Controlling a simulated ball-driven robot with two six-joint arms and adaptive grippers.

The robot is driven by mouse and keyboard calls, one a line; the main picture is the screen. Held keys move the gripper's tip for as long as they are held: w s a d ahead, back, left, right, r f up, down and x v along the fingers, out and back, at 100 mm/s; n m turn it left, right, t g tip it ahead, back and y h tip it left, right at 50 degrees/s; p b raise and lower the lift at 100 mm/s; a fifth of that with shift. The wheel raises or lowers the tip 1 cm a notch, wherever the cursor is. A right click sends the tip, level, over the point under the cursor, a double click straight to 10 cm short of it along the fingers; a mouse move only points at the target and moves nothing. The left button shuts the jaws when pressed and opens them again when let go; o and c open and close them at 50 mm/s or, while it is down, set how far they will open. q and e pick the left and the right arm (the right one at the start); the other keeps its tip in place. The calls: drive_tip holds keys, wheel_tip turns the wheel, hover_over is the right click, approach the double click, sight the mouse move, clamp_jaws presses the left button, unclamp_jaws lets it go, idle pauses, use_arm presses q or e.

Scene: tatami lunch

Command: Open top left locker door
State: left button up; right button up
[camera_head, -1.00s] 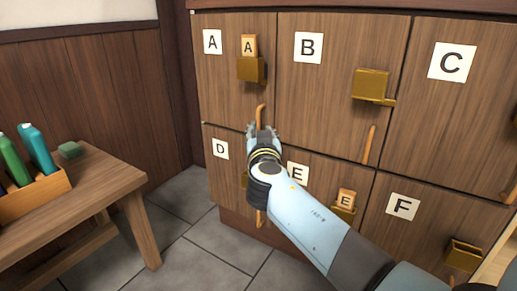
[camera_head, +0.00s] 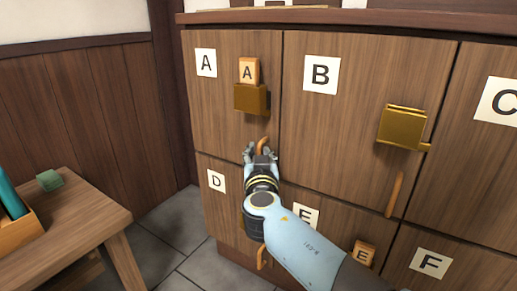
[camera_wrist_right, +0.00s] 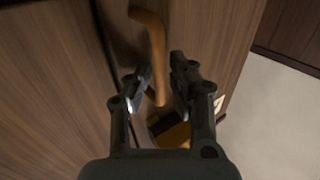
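The top left locker door (camera_head: 215,117) carries a white A label and is closed. A brass holder (camera_head: 251,98) on it holds a wooden A tag (camera_head: 248,70). Its handle (camera_head: 264,144) is an orange-brown vertical bar low on the door, partly hidden by my gripper. My right gripper (camera_head: 260,150) is at that handle. In the right wrist view the handle (camera_wrist_right: 158,60) runs between the two parted fingers (camera_wrist_right: 160,82), with gaps on both sides. My left gripper is not in view.
Door B (camera_head: 320,130) is to the right, with a brass holder (camera_head: 402,127) and handle (camera_head: 395,194). Door D (camera_head: 212,208) is below. A wooden bench (camera_head: 75,215) stands at the left with a green block (camera_head: 49,180). Grey floor lies between.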

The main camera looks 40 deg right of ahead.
clamp_jaws()
drive_tip(key=shift+s+a, duration=0.1)
drive_tip(key=shift+a, duration=0.05)
idle(0.4)
